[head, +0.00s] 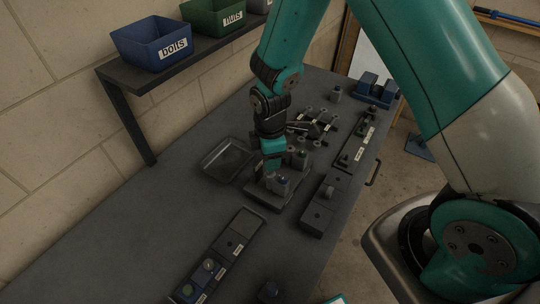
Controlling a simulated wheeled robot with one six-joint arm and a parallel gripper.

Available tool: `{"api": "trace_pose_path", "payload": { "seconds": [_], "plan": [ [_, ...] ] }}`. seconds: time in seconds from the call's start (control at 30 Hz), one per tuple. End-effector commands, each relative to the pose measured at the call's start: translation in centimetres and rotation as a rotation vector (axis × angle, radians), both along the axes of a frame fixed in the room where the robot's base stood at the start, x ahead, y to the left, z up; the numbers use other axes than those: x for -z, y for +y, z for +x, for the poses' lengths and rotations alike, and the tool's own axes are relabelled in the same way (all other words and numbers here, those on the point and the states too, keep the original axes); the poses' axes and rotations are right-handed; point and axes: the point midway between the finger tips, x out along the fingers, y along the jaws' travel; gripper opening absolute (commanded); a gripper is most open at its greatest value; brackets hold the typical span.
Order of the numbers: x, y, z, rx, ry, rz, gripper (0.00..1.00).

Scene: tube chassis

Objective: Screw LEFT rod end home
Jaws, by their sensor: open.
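My gripper (272,167) points down over a dark block fixture (262,198) in the middle of the bench. Its fingers are small and dark here, and it is open. A short grey cylinder with a bluish top (281,184) stands on the fixture, just below and right of the fingers. More grey cylinders (299,159) stand close behind, to the right. I cannot tell which part is the left rod end. I cannot tell whether the fingers touch anything, as the wrist and the small scale hide the gap.
A shallow grey tray (226,160) lies left of the gripper. A labelled strip of blocks (232,246) lies in front, and dark blocks (318,213) stand to the right. The blue bolts bin (152,43) and green nuts bin (213,17) sit on a shelf. The bench's front left is clear.

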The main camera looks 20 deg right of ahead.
Motion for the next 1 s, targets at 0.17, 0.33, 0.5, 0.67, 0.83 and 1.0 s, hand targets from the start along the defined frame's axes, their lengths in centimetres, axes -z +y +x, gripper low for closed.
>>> {"api": "trace_pose_path", "payload": {
  "seconds": [0.17, 0.33, 0.5, 0.67, 0.83, 1.0],
  "plan": [
    [0.07, -0.01, -0.01, 0.302, 0.0, 0.0, 0.42],
    [0.07, 0.0, 0.0, 0.525, 0.0, 0.0, 0.42],
    [0.07, 0.0, 0.0, 0.622, 0.0, 0.0, 0.42],
    [0.07, 0.0, 0.0, 0.87, 0.0, 0.0, 0.42],
    [0.07, 0.0, 0.0, 1.138, 0.0, 0.0, 0.42],
    [0.07, 0.0, 0.0, 1.253, 0.0, 0.0, 0.42]
  ]
}}
